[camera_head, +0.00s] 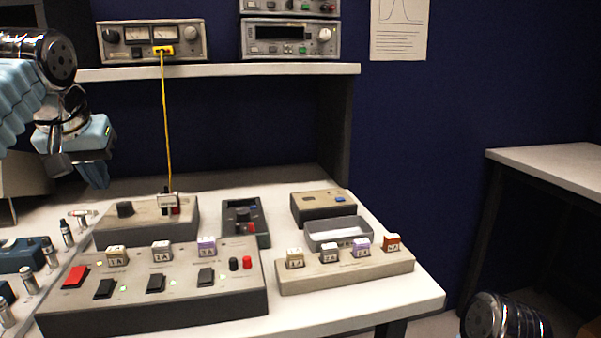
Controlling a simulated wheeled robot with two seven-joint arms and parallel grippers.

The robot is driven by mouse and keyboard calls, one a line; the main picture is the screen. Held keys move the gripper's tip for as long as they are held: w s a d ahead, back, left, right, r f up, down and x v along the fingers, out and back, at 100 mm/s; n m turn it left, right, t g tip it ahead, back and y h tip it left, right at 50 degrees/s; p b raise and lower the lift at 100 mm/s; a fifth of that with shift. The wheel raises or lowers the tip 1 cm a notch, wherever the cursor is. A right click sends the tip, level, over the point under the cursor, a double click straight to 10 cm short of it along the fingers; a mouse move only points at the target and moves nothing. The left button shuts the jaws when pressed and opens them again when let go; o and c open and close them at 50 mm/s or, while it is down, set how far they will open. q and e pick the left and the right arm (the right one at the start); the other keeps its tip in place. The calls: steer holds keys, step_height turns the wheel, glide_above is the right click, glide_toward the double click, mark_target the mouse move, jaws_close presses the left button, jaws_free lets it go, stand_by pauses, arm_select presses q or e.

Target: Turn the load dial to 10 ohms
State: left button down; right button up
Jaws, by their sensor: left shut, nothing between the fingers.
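A yellow cable (167,125) runs down to a plug on the right part of this box. My left gripper (78,172) hangs in the air at the upper left, above and to the left of the knob, apart from it. It is shut and empty. My right gripper is out of view; only part of my right arm shows at the bottom right.
A front panel (155,308) carries switches and labelled fuse blocks. A meter (245,222), a fuse holder strip (345,275) and a grey tray (337,232) stand to the right. A shelf (220,70) with instruments spans the back. Metal connectors (67,233) stand at the left.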

mark_target(129, 215)
arm_select(q)
steer(key=f+b, duration=0.1)
steer(key=d+f+b, duration=0.1)
steer(key=w+d+f+b, duration=0.1)
steer(key=f+b, duration=0.1)
steer(key=shift+f, duration=0.1)
steer(key=shift+f+b, duration=0.7)
steer(key=shift+f, duration=0.2)
steer(key=shift+r, duration=0.1)
stand_by(0.8)
